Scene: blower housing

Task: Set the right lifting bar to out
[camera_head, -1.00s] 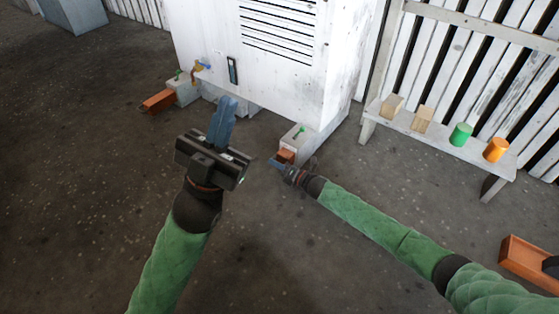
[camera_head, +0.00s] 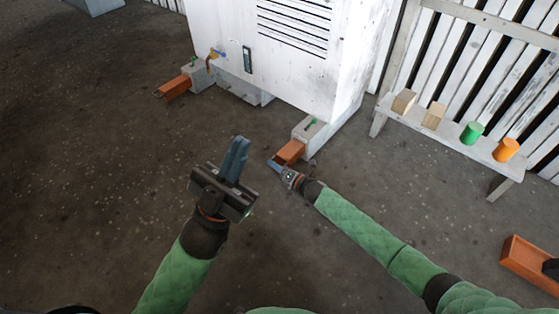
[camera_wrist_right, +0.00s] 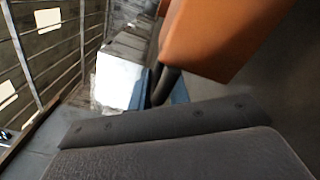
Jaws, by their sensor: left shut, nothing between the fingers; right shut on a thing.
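The right lifting bar (camera_head: 290,152) is an orange-brown block that sticks out of the grey foot at the right front corner of the white housing (camera_head: 270,55). My right gripper (camera_head: 273,163) is at its outer end and shut on it. The bar also shows large in the right wrist view (camera_wrist_right: 220,35), with a blue fingertip below it. The exact contact is partly hidden. The left lifting bar (camera_head: 174,88) sticks out of the left foot. My left gripper (camera_head: 236,160) is shut and empty, above the floor left of the right bar.
A bench (camera_head: 450,135) at the right carries two wooden blocks, a green cylinder (camera_head: 472,132) and an orange cylinder (camera_head: 506,150). An orange tray (camera_head: 530,265) lies at the lower right. Floor in front of the housing is clear.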

